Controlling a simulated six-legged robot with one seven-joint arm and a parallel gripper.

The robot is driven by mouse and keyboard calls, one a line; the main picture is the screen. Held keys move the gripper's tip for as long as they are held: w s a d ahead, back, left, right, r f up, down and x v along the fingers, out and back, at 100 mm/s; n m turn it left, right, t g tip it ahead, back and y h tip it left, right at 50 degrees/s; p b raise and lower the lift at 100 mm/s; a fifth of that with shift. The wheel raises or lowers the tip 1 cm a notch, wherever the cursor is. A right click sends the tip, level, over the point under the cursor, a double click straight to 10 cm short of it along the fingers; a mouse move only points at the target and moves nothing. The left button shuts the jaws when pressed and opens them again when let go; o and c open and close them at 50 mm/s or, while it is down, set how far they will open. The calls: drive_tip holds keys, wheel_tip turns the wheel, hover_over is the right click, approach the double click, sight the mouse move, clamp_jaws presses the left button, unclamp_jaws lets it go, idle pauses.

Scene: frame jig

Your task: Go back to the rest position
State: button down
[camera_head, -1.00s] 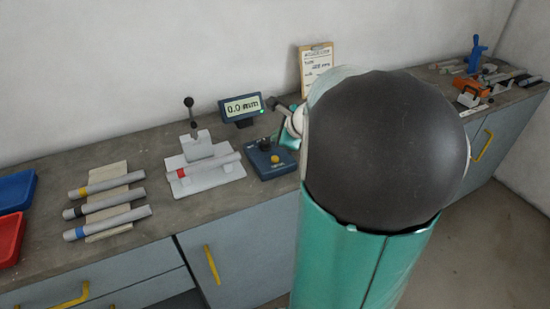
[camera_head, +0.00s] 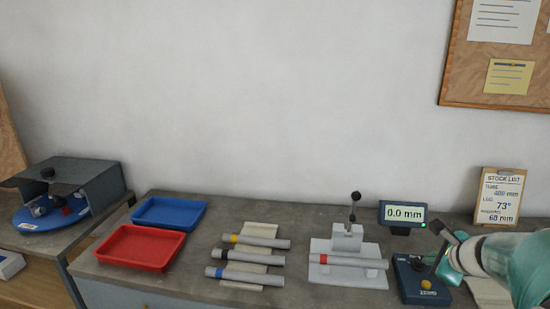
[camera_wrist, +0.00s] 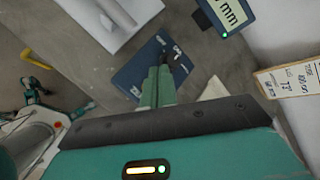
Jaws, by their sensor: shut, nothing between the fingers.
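My gripper shows in the wrist view (camera_wrist: 158,72) as two teal fingers pressed together with nothing between them. They lie over the blue control box (camera_wrist: 130,72) in that picture; whether they touch it I cannot tell. In the head view my arm reaches in from the right edge, with its end near the blue control box (camera_head: 412,283); the fingers are small and hard to make out there. A grey tube with a red band (camera_head: 346,261) lies on the white jig (camera_head: 362,279), left of the box.
A display (camera_head: 403,214) reads 0.0 mm behind the box. A stock list board (camera_head: 499,195) stands at right. Several banded tubes (camera_head: 250,257) lie on a pale rack. Red (camera_head: 140,248) and blue (camera_head: 168,212) trays stand at left. A blue turntable (camera_head: 50,216) is farther left.

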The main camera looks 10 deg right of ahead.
drive_tip(key=s+a+r+n+g+y, duration=0.1)
drive_tip(key=s+a+r+n, duration=0.1)
drive_tip(key=a+n, duration=0.6)
drive_tip(key=s+a+r+n+g+y, duration=0.15)
drive_tip(key=a+n, duration=0.35)
drive_tip(key=a, duration=0.7)
drive_tip(key=s+a+r+n+h, duration=0.1)
drive_tip(key=s+a+n+h, duration=0.1)
drive_tip(key=s+a+n, duration=0.7)
drive_tip(key=s+n+g, duration=0.1)
drive_tip(key=s+n, duration=0.2)
drive_tip(key=n, duration=0.1)
drive_tip(key=shift+n, duration=0.4)
